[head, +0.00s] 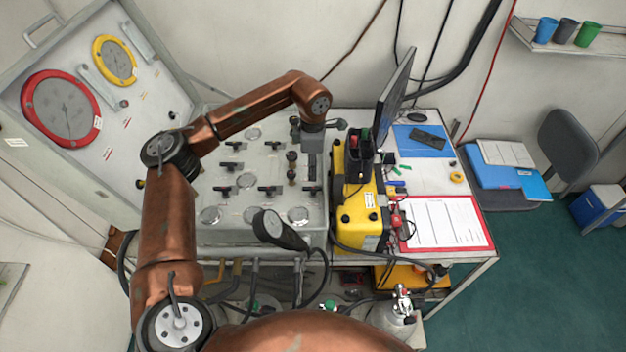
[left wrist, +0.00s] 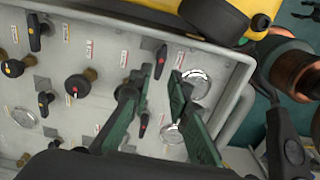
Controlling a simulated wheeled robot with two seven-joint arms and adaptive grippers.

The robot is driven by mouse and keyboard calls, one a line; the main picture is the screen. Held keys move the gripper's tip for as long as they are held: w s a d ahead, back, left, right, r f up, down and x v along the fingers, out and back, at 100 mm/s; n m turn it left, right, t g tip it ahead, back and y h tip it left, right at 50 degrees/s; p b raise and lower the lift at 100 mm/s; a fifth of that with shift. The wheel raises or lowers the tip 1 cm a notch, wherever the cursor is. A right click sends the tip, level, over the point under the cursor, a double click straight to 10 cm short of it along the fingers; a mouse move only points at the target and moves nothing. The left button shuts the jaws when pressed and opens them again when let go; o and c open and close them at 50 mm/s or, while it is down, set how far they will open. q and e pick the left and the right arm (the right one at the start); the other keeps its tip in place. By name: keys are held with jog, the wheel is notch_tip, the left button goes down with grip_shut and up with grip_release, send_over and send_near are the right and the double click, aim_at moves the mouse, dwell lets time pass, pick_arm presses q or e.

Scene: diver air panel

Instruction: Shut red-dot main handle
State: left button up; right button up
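On the grey panel (head: 240,160), a slim black handle with a red mark (left wrist: 160,61) shows just beyond my left fingertips in the left wrist view. My left gripper (left wrist: 160,82) is open. Its two green-faced fingers are apart, one on each side of the line to that handle, with nothing seen held. I cannot tell whether they touch it. A second red-marked handle (left wrist: 143,126) and a round black knob with a red dot (left wrist: 74,88) are also on the panel. In the head view, the left gripper (head: 312,160) is over the panel's right side, hiding part of it. My right gripper is not identifiable.
A yellow case (head: 360,220) stands close to the panel's right edge, with a monitor (head: 395,90) behind it. A red-framed sheet (head: 447,223) lies farther right. Other dark knobs and handles (head: 270,190) crowd the panel.

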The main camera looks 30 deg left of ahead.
pick_arm(q)
jog(key=shift+r, duration=2.75)
